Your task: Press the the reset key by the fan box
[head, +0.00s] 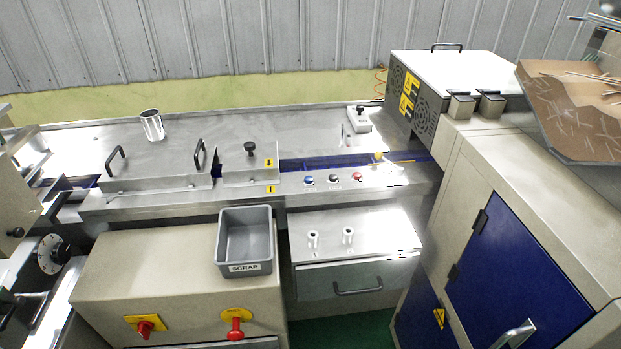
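A small pale box with a dark key on top (359,119) stands on the steel deck just left of the fan box. Its label is too small to read. The fan box (455,75) is a pale cabinet with dark round fan grilles and yellow warning labels on its left side and a black handle on top. Blue, black and red buttons (333,179) sit in a row on the front rail, nearer to me. Neither of my grippers shows in the head view.
A grey scrap bin (246,241) sits on the front cabinet, above red switches (235,326). A metal cup (152,125) stands at the back left of the deck. Covers with black handles (160,165) line the channel. A brown stick tray (575,110) is at right.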

